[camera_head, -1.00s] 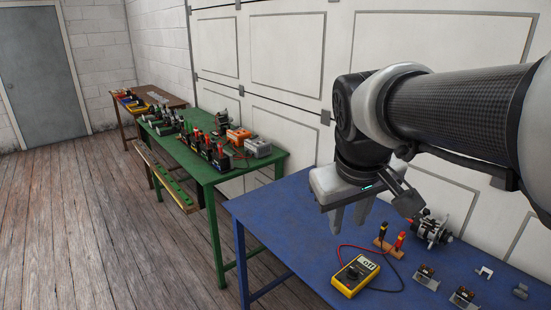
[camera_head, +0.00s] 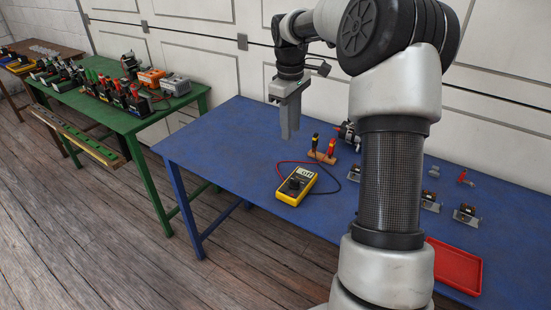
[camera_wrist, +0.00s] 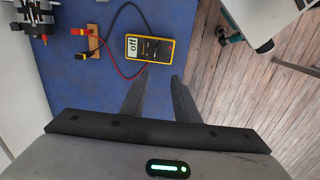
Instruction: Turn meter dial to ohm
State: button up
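The yellow multimeter (camera_head: 284,195) lies face up on the blue table, near its front edge. Its display reads "off" in the wrist view, where the meter (camera_wrist: 129,47) lies ahead of my fingers. Its dark dial (camera_wrist: 152,48) shows small, and its pointer is too small to read. My gripper (camera_head: 289,137) points down over the table, above and apart from the meter. In the wrist view my gripper (camera_wrist: 158,78) has its two fingers spread with nothing between them, so it is open and empty.
A wooden block (camera_head: 322,157) holds the red and black probes behind the meter; their leads lie on the table (camera_head: 220,150). An alternator part and small brackets sit to the right, with a red tray (camera_head: 455,268) at the front right. A green bench (camera_head: 185,108) stands left.

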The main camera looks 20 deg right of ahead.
aim_at(295, 180)
jog(key=shift+y, duration=0.3)
jog(key=d+f, duration=0.1)
jog(key=f, duration=1.2)
jog(key=w+d+f, duration=0.1)
jog(key=f, duration=0.6)
jog(key=shift+w+d+f, duration=0.1)
jog(key=shift+d+f, duration=0.2)
jog(key=shift+d, duration=0.05)
grip_shut()
